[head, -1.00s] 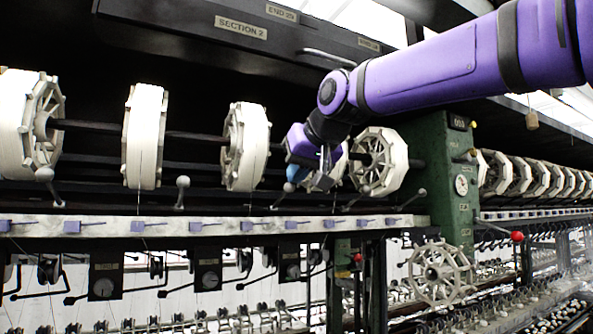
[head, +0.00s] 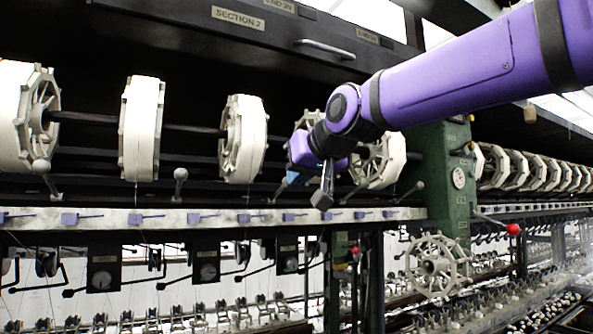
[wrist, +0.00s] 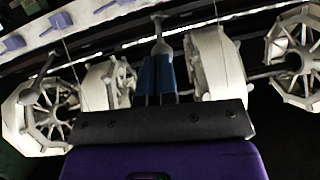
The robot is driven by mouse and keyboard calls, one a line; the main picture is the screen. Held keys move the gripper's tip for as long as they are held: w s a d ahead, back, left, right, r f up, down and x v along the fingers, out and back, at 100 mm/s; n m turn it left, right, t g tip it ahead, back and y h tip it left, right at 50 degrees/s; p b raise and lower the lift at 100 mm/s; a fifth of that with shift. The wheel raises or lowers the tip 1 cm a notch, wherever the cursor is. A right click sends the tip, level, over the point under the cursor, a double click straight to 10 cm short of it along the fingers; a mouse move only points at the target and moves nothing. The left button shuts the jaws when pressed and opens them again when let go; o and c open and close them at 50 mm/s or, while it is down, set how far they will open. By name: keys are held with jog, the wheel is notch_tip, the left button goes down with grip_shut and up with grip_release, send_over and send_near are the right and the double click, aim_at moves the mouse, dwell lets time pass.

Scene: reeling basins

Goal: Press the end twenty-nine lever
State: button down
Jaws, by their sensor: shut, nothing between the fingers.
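In the wrist view, a grey lever (wrist: 158,30) with a round knob (wrist: 162,48) lies in line with the tips of my gripper (wrist: 156,58). The blue fingers are together and empty, with the tips at or right beside the knob; I cannot tell if they touch. In the head view, my gripper (head: 283,184) is below and between two white reels, partly hidden by my wrist. Similar ball-topped levers (head: 181,175) stand along the rail. An overhead plate (head: 279,6) seems to read END 29, but it is partly cut off and faint.
White reels (head: 244,140) hang on a dark shaft close to both sides of my gripper. A pale rail (head: 100,221) with small purple pieces runs below. A green post (head: 447,180) and a red-knobbed lever (head: 514,230) stand to the right.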

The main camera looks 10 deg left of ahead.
jog(key=f, duration=0.3)
jog(key=s+f, duration=0.1)
jog(key=shift+d+f, duration=0.25)
jog(key=shift+d, duration=0.05)
jog(key=shift+w+r, duration=0.1)
jog(key=shift+r, duration=0.7)
